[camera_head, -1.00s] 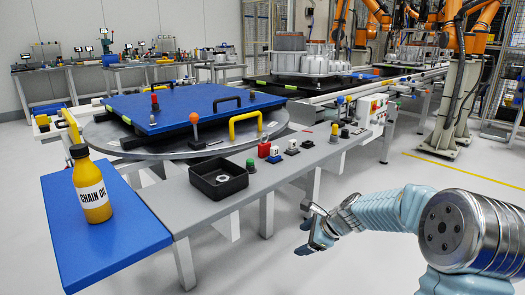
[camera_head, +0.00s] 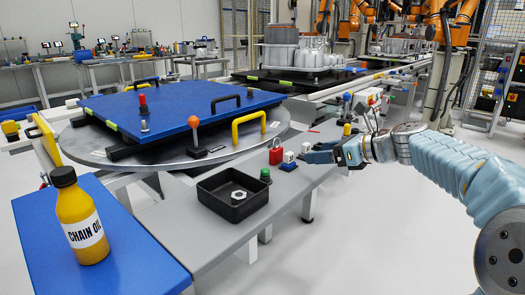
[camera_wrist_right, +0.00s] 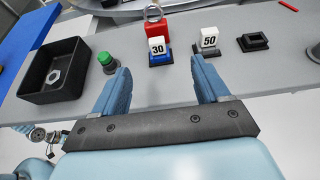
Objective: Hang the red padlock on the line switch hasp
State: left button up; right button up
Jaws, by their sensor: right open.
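The red padlock (camera_head: 276,156) stands on the grey bench top, with its silver shackle up. It also shows in the right wrist view (camera_wrist_right: 156,29), behind the block marked 30, which hides its lower part. My right gripper (camera_head: 313,153) is open and empty over the front edge of the bench, to the right of the padlock. In the right wrist view its two fingers (camera_wrist_right: 160,78) are spread apart, short of the block and padlock. I cannot make out the line switch hasp.
The block marked 30 (camera_wrist_right: 158,51) and the block marked 50 (camera_wrist_right: 208,41) stand beside the padlock. A green button (camera_wrist_right: 107,62) and a black tray (camera_head: 233,195) with a nut are to the left. A yellow handle (camera_head: 249,128) is behind. A chain oil bottle (camera_head: 79,215) stands at far left.

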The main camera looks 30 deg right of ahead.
aim_at(280, 156)
jog(key=x, duration=0.9)
jog(key=b+x, duration=0.1)
jog(key=x, duration=0.4)
jog(key=shift+w+a+r, duration=0.1)
jog(key=shift+a+r, duration=0.05)
jog(key=shift+a, duration=0.2)
jog(key=c, duration=1.1)
